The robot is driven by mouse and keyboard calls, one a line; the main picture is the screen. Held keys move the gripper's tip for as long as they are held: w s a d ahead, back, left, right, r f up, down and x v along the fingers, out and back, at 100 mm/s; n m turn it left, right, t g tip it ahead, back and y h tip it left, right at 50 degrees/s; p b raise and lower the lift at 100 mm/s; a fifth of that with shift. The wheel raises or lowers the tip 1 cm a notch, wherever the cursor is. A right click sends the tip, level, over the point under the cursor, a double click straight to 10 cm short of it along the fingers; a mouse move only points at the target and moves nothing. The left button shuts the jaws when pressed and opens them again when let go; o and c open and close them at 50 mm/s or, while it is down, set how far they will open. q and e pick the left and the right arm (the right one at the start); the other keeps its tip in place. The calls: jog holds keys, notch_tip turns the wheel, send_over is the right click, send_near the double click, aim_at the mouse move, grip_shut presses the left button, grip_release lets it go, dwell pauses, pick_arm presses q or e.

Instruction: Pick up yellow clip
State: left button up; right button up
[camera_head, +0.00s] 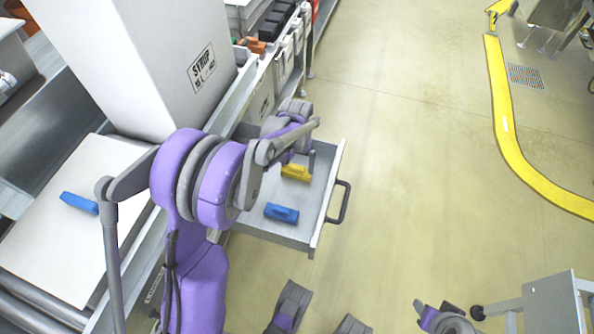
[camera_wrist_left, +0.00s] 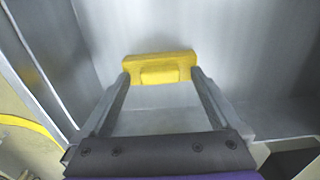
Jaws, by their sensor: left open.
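The yellow clip (camera_head: 296,172) lies in an open grey drawer (camera_head: 312,226), towards its back part. My left gripper (camera_head: 301,162) reaches down into the drawer right at the clip. In the left wrist view, the open fingers (camera_wrist_left: 160,76) stand at either end of the yellow clip (camera_wrist_left: 160,68), with the clip lying across between the tips. I cannot tell whether the fingers touch it. A blue clip (camera_head: 281,213) lies nearer the front of the same drawer, apart from the yellow one.
The drawer's black handle (camera_head: 340,202) sticks out to the right. Another blue clip (camera_head: 79,202) lies on a pale board (camera_head: 45,235) at left. A large white box (camera_head: 140,60) stands behind my arm. The floor to the right is mostly clear.

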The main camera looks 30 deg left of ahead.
pick_arm(q)
jog(key=c, duration=1.4)
jog(key=shift+r, duration=0.1)
jog(key=shift+c, duration=0.2)
notch_tip(320, 180, up, 24)
jog(key=p, duration=1.2)
pick_arm(e)
notch_tip(320, 180, up, 13)
jog(key=shift+r, duration=0.2)
jog(key=shift+w, duration=0.1)
pick_arm(q)
notch_tip(320, 180, up, 14)
jog(key=p, duration=0.8)
send_over(297, 166)
pick_arm(e)
notch_tip(297, 166, up, 10)
jog(key=w+t, duration=0.1)
jog(key=w, duration=0.1)
jog(key=shift+w, duration=0.35)
